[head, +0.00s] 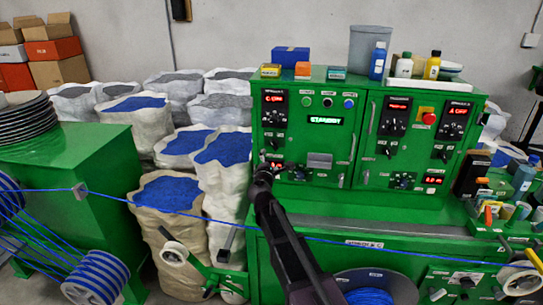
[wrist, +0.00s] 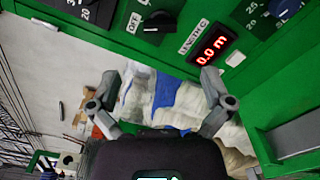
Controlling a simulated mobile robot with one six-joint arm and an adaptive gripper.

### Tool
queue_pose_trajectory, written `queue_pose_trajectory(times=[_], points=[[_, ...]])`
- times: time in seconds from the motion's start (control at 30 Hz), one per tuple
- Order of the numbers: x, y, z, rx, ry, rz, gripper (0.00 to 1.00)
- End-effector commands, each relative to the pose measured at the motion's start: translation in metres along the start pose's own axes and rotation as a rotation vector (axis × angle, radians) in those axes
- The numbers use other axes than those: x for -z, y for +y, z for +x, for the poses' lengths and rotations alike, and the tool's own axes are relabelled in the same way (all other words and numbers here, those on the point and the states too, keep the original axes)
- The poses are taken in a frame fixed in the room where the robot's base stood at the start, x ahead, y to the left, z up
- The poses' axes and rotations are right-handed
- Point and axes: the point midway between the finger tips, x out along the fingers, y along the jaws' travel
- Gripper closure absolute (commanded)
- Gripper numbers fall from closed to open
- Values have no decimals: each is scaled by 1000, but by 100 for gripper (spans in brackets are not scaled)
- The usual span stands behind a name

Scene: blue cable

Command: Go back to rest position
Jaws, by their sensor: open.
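My gripper (head: 266,172) is in front of the lower left part of the green control cabinet (head: 335,195), with my dark arm reaching up to it from the bottom of the head view. In the wrist view my gripper (wrist: 160,90) has its two fingers wide apart with nothing between them. Beyond the fingers are the cabinet's green face, a red display (wrist: 210,45) reading 0.0 m labelled LENGTH C, and a black knob (wrist: 158,22) by an OFF label. The blue cable (head: 400,242) runs across the head view, partly behind my arm.
Sacks of blue granules (head: 168,192) stand left of the cabinet. A green machine (head: 100,160) with cable spools (head: 97,277) is at the far left. Bottles (head: 404,66) and small boxes (head: 290,55) sit on top of the cabinet. A large reel (head: 400,285) is below right of my arm.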

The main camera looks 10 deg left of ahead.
Motion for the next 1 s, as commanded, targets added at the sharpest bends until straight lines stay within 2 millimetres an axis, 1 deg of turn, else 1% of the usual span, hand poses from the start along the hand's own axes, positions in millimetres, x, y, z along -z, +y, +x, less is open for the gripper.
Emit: queue_pose_trajectory(times=[0.03, 0.17, 0.57, 0.67, 0.77, 0.87, 0.97, 1.0], points=[[0, 0, -6, 0, 1, 0, 0], [0, 0, -10, 0, 1, 0, 0], [0, 0, -11, 0, 0, 0, 0], [-5, -5, -11, 14, -9, 20, 0], [-17, -17, -13, 50, -34, 66, 0], [-36, -37, -16, 109, -74, 146, 0], [-60, -66, -22, 195, -133, 257, 0], [-71, -80, -26, 236, -160, 309, 0]])
